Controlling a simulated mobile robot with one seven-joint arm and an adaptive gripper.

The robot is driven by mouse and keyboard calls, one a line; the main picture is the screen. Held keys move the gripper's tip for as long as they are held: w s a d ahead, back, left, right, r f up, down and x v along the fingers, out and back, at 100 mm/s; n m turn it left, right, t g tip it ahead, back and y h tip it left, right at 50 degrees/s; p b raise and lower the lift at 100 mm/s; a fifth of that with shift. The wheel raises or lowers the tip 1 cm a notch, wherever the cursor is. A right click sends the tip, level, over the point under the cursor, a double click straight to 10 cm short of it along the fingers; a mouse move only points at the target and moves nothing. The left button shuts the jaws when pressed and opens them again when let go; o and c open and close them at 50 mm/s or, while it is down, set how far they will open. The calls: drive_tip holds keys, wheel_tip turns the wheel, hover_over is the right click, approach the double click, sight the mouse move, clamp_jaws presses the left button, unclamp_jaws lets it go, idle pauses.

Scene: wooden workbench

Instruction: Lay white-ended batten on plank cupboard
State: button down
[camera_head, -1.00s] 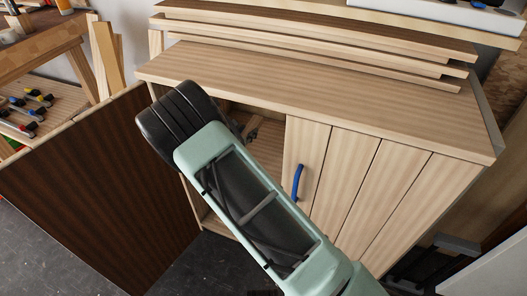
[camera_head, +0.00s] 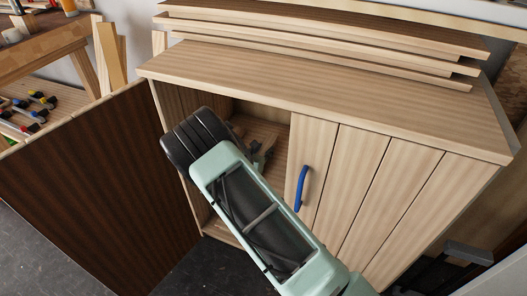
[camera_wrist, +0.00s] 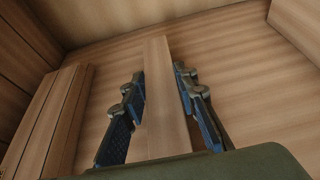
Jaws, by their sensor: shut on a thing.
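The plank cupboard (camera_head: 330,95) stands in front of me with a bare striped top. Its left side is open, and my arm reaches into the opening. My gripper (camera_wrist: 158,74) is inside the cupboard in the wrist view, its two fingers shut on the sides of a long, pale wooden batten (camera_wrist: 165,105). No white end shows on the batten, so I cannot tell whether it is the white-ended one. In the head view my gripper (camera_head: 262,158) is mostly hidden behind my wrist, and the held batten cannot be made out.
More wooden pieces (camera_wrist: 55,115) lie left of the held batten. The dark left door (camera_head: 95,185) stands wide open; the right door (camera_head: 365,190), with a blue handle (camera_head: 301,187), is shut. Stacked boards (camera_head: 330,45) lie behind the cupboard top. A workbench (camera_head: 45,55) is at left.

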drive_tip(key=shift+f, duration=0.15)
drive_tip(key=c, duration=1.5)
unclamp_jaws()
drive_tip(key=shift+c, duration=0.2)
drive_tip(key=shift+s+r, duration=0.1)
drive_tip(key=shift+r, duration=0.15)
drive_tip(key=p+v, duration=0.3)
drive_tip(key=v, duration=0.8)
drive_tip(key=shift+s+a+r, duration=0.15)
drive_tip(key=shift+s, duration=0.2)
